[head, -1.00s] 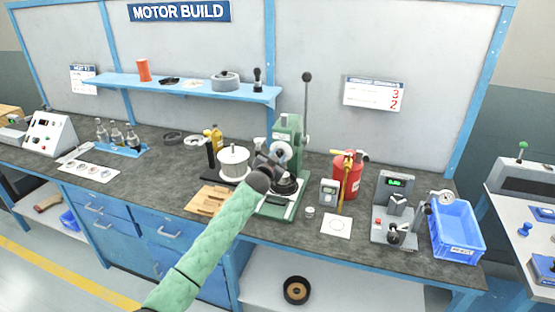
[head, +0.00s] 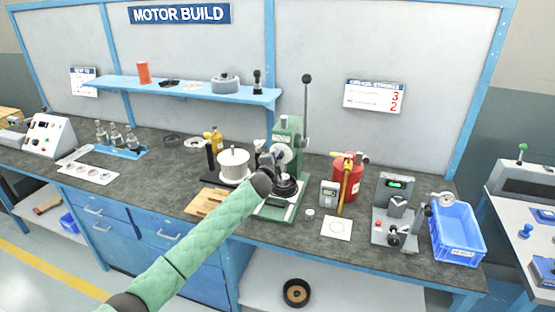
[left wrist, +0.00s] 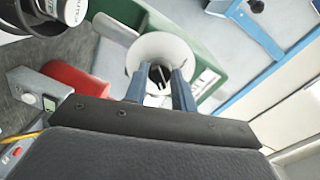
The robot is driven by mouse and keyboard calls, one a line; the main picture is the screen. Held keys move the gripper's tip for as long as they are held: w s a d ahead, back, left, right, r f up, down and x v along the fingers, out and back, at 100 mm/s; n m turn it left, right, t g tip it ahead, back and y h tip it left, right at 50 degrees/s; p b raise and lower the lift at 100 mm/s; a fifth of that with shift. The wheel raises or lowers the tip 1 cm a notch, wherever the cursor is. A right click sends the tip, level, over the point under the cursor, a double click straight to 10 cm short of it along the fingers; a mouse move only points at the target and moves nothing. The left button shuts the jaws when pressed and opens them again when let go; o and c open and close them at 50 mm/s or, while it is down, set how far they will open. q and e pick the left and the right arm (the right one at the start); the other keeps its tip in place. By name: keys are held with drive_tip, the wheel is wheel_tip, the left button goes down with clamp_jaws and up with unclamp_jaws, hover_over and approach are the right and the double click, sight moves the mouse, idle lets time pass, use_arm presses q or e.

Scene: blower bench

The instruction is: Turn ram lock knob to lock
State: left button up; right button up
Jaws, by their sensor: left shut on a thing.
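The green press (head: 288,125) stands on the bench with its long lever (head: 306,110) raised. My left arm reaches up to it, and my left gripper (head: 268,161) is at the front of the press, partly hidden behind my wrist. In the left wrist view, the two blue-grey fingers of the gripper (left wrist: 158,88) are closed around a small dark ram lock knob (left wrist: 157,73). The knob sits in the middle of a pale round disc (left wrist: 163,47) on the press. Its turn angle is hard to read. My right gripper is not in view.
A white pot-like part (head: 234,163) stands left of the press. A red canister (head: 348,178), a small meter (head: 328,194) and a gauge stand (head: 393,216) stand to the right. A blue bin (head: 457,234) is at the bench's right end. A shelf (head: 190,89) hangs behind.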

use_arm(q)
drive_tip(key=shift+m, duration=0.5)
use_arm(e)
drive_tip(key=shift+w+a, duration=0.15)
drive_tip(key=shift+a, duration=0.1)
use_arm(q)
drive_tip(key=o, duration=1)
drive_tip(key=shift+s, duration=0.25)
drive_tip(key=shift+s+a+f, duration=0.1)
drive_tip(key=shift+s+a, duration=0.1)
drive_tip(key=shift+s, duration=0.15)
drive_tip(key=b+v, duration=0.2)
drive_tip(key=v, duration=0.4)
drive_tip(key=shift+s+b, duration=0.25)
drive_tip(key=shift+b, duration=0.05)
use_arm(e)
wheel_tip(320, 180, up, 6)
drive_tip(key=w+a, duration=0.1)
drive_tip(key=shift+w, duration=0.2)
